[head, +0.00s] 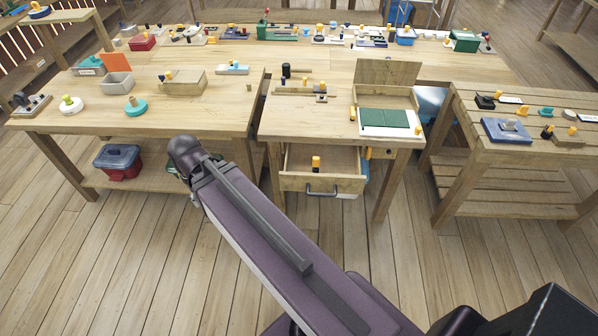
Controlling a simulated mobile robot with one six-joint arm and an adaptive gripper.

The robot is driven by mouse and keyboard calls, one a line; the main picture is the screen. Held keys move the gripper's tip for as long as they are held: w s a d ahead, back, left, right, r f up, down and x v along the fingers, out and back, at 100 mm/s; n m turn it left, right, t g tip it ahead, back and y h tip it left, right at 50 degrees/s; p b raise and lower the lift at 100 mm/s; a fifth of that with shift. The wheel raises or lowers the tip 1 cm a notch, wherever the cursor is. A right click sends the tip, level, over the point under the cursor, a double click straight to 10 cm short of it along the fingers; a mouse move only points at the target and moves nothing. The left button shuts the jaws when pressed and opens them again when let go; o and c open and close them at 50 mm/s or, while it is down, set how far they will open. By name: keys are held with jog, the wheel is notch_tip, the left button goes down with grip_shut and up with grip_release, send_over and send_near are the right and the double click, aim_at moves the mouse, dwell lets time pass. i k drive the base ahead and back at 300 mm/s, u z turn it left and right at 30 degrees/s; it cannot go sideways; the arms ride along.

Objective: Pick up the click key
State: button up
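I cannot tell which object is the click key; many pieces here are too small to identify. A small yellow and black piece (316,163) stands upright in the open drawer (322,184) of the middle table. Other small yellow pieces sit on the tables, such as one by the open box (352,113) and one on the right table (572,131). My purple arm crosses the lower middle of the head view, with a dark joint at its upper end. My gripper is not in view.
A wooden box with raised lid (388,72) and green panels (384,117) stands on the middle table (280,127). The left table (206,119) holds grey and wooden bins; the right table (470,150) holds a blue block (506,133). The back table is crowded. Floor between tables is clear.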

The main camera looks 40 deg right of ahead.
aim_at(316, 159)
jog(key=z, duration=0.3)
jog(key=k, duration=0.1)
jog(key=u, duration=1.5)
jog(key=i, duration=0.3)
jog(key=z, duration=3)
jog(key=i, duration=0.15)
jog(key=u, duration=0.4)
